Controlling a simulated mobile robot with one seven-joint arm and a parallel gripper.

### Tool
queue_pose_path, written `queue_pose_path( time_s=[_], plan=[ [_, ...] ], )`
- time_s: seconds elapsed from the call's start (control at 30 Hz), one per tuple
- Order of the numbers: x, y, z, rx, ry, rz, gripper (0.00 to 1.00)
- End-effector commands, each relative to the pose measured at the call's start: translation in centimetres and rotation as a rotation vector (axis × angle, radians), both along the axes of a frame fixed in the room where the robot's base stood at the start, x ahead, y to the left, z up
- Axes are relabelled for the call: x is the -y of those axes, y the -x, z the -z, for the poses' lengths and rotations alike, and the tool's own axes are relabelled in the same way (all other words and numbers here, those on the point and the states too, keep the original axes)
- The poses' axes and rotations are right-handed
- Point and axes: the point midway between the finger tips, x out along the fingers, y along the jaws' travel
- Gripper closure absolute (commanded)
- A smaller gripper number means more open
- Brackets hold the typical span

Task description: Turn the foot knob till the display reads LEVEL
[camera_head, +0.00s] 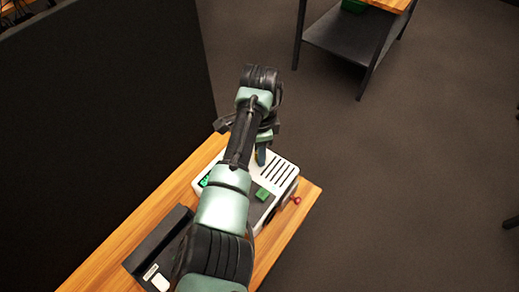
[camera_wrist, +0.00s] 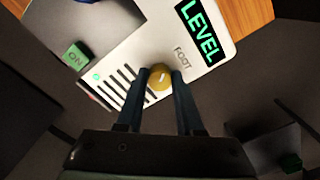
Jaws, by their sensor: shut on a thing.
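The foot knob (camera_wrist: 160,77) is a round yellow knob with a pale mark, on the white panel (camera_wrist: 130,50) beside the printed word FOOT. My gripper (camera_wrist: 159,76) is shut on this knob, with one blue-grey finger on each side of it. The display (camera_wrist: 201,32) reads LEVEL in green letters on black. In the head view the white panel (camera_head: 283,169) sits on the wooden table, and my arm covers much of it; the knob cannot be made out there.
A red-tipped part (camera_head: 297,200) sticks out at the panel's right side. A black box (camera_head: 158,246) lies on the wooden table (camera_head: 113,256). A dark partition (camera_head: 100,110) stands at the left.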

Motion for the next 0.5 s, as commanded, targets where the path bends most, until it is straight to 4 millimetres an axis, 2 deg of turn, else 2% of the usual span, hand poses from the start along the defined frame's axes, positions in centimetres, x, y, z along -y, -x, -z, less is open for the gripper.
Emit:
queue_pose_path(
  time_s=[0.3, 0.33, 0.5],
  plan=[
    [0.12, -0.13, -0.15, 0.005, 0.004, 0.002, 1.0],
    [0.12, -0.13, -0.15, 0.005, 0.004, 0.002, 0.62],
    [0.1, -0.1, -0.11, 0.004, 0.003, 0.002, 0.34]
  ],
)
